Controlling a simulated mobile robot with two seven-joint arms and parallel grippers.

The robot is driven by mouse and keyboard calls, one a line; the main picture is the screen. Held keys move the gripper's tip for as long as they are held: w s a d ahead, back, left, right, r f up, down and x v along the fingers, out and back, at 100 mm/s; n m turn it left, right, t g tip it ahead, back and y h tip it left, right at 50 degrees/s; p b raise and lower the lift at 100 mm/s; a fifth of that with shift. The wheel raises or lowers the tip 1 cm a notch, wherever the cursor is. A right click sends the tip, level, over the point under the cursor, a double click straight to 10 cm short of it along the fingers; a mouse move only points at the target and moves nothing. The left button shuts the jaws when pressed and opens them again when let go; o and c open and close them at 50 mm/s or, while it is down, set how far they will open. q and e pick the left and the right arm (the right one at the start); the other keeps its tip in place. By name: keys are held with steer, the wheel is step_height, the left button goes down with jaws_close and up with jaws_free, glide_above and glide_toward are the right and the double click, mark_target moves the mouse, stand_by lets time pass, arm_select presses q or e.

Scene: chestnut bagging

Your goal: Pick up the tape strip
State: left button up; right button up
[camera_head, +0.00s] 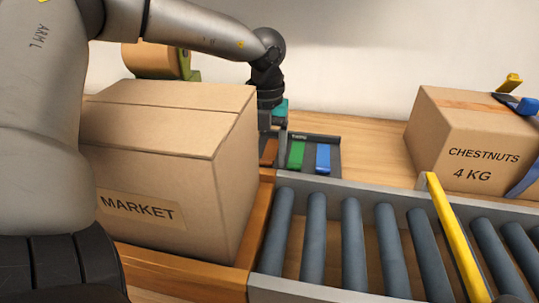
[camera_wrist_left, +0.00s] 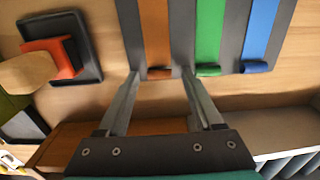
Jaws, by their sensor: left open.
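Three tape strips hang side by side on a dark rack (camera_head: 335,143): a brown-orange strip (camera_head: 268,153), a green strip (camera_head: 296,155) and a blue strip (camera_head: 323,158). The left wrist view shows the brown-orange strip (camera_wrist_left: 155,35), green strip (camera_wrist_left: 209,35) and blue strip (camera_wrist_left: 259,35), each with a curled near end. My left gripper (camera_wrist_left: 160,76) is open and empty, its fingertips on either side of the brown-orange strip's curled end. In the head view my left gripper (camera_head: 275,130) is partly hidden behind the MARKET box. My right gripper is out of view.
The closed MARKET carton (camera_head: 170,150) stands close beside the left arm. A roller conveyor (camera_head: 350,245) with a yellow bar (camera_head: 455,235) lies in front. A CHESTNUTS carton (camera_head: 470,140) stands at right. A dark tray with an orange block (camera_wrist_left: 52,58) lies left of the strips.

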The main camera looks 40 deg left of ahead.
arm_select(q)
steer(key=shift+c, duration=0.3)
jaws_close()
steer(key=shift+r, duration=0.1)
stand_by(0.4)
